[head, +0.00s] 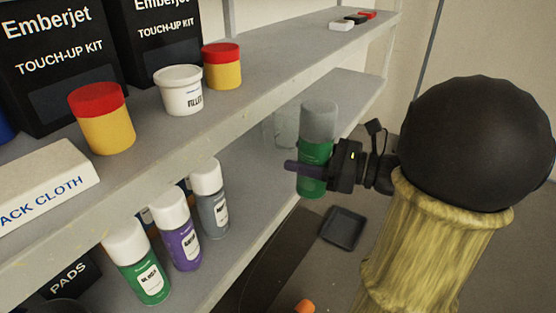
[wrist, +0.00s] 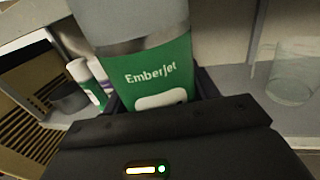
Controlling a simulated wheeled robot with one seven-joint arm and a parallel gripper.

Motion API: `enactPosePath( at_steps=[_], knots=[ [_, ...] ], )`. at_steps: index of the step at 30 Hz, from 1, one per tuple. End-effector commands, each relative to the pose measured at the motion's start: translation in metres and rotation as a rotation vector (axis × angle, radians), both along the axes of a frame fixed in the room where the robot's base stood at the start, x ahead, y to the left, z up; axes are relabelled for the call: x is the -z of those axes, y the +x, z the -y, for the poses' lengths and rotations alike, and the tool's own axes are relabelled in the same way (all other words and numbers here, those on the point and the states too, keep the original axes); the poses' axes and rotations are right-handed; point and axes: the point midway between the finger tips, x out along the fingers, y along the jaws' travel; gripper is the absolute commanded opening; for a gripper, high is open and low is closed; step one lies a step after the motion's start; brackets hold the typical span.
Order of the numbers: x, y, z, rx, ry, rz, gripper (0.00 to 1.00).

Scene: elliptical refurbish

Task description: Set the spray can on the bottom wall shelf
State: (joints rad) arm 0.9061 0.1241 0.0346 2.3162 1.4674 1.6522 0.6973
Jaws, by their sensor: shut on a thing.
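The spray can (head: 318,124) is green with a grey top and stands roughly upright in my gripper (head: 312,170). In the wrist view the can (wrist: 150,75) shows the word Emberjet and fills the space between the jaws (wrist: 160,100). My gripper is shut around its lower body. The lower wall shelf (head: 255,155) runs behind the can, which is in front of or over its front edge; I cannot tell which. The can's base seems clear of any surface.
Several spray cans (head: 183,232) with white caps stand on the lower shelf at left. A clear glass jar (head: 285,128) stands behind the held can. The upper shelf (head: 250,90) overhangs, holding tubs and boxes. A dark tray (head: 343,228) lies below. Shelf space between cans and jar looks bare.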

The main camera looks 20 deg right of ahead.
Motion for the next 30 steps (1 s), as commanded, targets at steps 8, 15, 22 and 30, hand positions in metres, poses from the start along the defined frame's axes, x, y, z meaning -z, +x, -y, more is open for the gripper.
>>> enactPosePath(
  at_steps=[8,15,22,30],
  knots=[
    [0.054,-0.015,-0.022,-0.023,0.000,0.001,0.22],
    [0.054,-0.016,-0.021,-0.018,-0.001,0.002,0.22],
    [0.055,-0.011,-0.020,-0.015,-0.001,0.002,0.22],
    [0.057,0.038,-0.026,-0.018,-0.001,0.003,0.22]
  ],
)
